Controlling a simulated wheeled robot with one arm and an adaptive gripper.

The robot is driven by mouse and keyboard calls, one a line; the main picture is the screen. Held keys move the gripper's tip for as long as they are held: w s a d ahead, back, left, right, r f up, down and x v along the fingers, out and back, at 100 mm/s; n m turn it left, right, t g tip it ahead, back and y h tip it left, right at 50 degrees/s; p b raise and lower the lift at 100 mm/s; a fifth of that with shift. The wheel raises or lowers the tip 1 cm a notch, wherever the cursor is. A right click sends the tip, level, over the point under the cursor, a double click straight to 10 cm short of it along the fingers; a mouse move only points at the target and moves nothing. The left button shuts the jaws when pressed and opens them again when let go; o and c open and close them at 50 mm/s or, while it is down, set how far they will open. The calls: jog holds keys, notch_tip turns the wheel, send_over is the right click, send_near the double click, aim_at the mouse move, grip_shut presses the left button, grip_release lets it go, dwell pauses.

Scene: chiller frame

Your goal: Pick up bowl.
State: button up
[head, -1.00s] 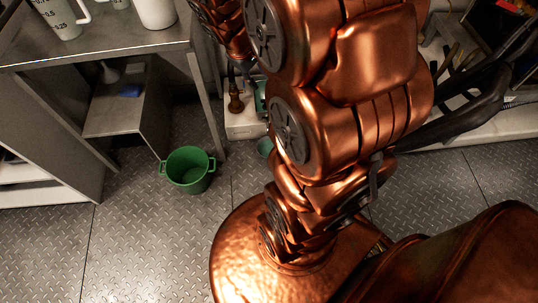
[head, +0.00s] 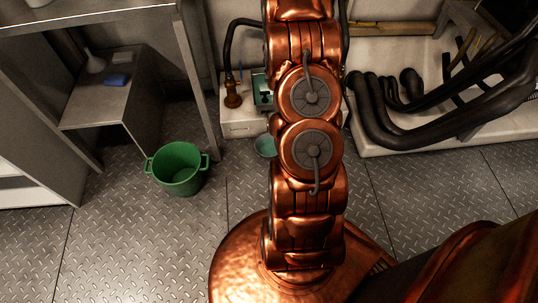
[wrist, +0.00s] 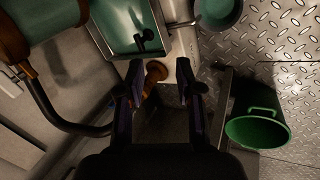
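A small teal bowl (head: 265,146) rests on the metal floor at the foot of the white plinth, just left of my arm in the head view. In the wrist view the bowl (wrist: 219,13) shows at the top edge, partly cut off. My gripper (wrist: 160,68) is open, with its two dark fingers apart and nothing between them. The bowl lies above and right of the fingertips in that picture, clear of them. My gripper is hidden behind my arm in the head view.
A green bucket (head: 178,170) stands on the floor to the left, also in the wrist view (wrist: 257,117). A teal sink-like tray (wrist: 123,27) and a brass fitting (head: 233,95) are on the plinth. Metal shelving (head: 110,98) stands left, black hoses (head: 385,120) right. Front left floor is clear.

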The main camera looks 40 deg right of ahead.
jog(key=s+a+f+n+y+b, duration=0.1)
jog(key=s+f+y+b, duration=0.1)
jog(key=f, duration=0.9)
jog(key=s+a+f+n+t+y+b, duration=0.1)
jog(key=f+b, duration=0.4)
jog(key=f, duration=0.7)
jog(key=s+a+f+n+t+y+b, duration=0.1)
jog(key=s+a+f+y+b, duration=0.1)
jog(key=f, duration=0.9)
jog(key=shift+s+a+f+n+y+b, duration=0.1)
jog(key=shift+s+f+n+y+b, duration=0.35)
jog(key=shift+b, duration=0.75)
jog(key=shift+w+r+b+x, duration=0.15)
jog(key=shift+b+x, duration=0.5)
jog(key=shift+x, duration=0.6)
jog(key=shift+w+b+x, duration=0.1)
jog(key=shift+b+x, duration=0.6)
jog(key=shift+x, duration=0.55)
jog(key=shift+w+r+b+x, duration=0.15)
jog(key=shift+b+x, duration=0.5)
jog(key=shift+x, duration=0.6)
jog(key=shift+a, duration=0.1)
jog(key=shift+c, duration=0.4)
grip_shut()
